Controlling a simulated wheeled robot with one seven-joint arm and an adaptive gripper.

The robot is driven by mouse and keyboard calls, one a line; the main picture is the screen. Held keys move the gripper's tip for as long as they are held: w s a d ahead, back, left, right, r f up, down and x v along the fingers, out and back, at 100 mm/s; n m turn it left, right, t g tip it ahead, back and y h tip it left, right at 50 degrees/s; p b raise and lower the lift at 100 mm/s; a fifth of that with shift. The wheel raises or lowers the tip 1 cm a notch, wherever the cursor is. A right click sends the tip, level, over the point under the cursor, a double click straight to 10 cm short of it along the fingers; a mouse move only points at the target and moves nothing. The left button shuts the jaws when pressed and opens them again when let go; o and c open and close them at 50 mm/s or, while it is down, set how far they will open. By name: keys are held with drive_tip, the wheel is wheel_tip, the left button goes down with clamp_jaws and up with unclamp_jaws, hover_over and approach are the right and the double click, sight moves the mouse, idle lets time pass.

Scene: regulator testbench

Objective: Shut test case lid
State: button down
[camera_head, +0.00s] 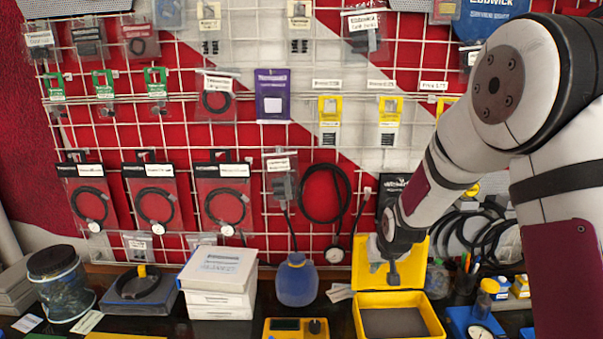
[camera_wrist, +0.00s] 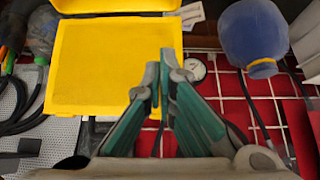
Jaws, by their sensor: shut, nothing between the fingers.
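The yellow test case (camera_head: 436,320) sits on the bench with its grey inside showing. Its yellow lid (camera_head: 420,262) stands raised at the back of the case, so the case is open. In the wrist view the lid (camera_wrist: 95,70) fills the upper left, with the case's edge (camera_wrist: 120,4) above it. My gripper (camera_head: 393,278) points down and overlaps the lid in the head view. In the wrist view my gripper (camera_wrist: 166,62) has its fingertips together and empty, over the lid's right edge. I cannot tell whether they touch the lid.
A blue bulb (camera_head: 297,282) stands left of the case, with white boxes (camera_head: 218,278) further left. A yellow device (camera_head: 290,328) lies at the front. Blue items and a gauge (camera_head: 480,332) crowd the right side. A wire grid with hanging packets rises behind.

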drive_tip(key=shift+s, duration=0.15)
drive_tip(key=s+f+p, duration=0.3)
drive_tip(key=s, duration=0.3)
drive_tip(key=shift+s, duration=0.4)
idle(1.4)
idle(0.4)
drive_tip(key=s+p, duration=0.2)
drive_tip(key=s, duration=1.1)
idle(0.7)
drive_tip(key=shift+r, duration=0.1)
drive_tip(key=shift+r, duration=2.9)
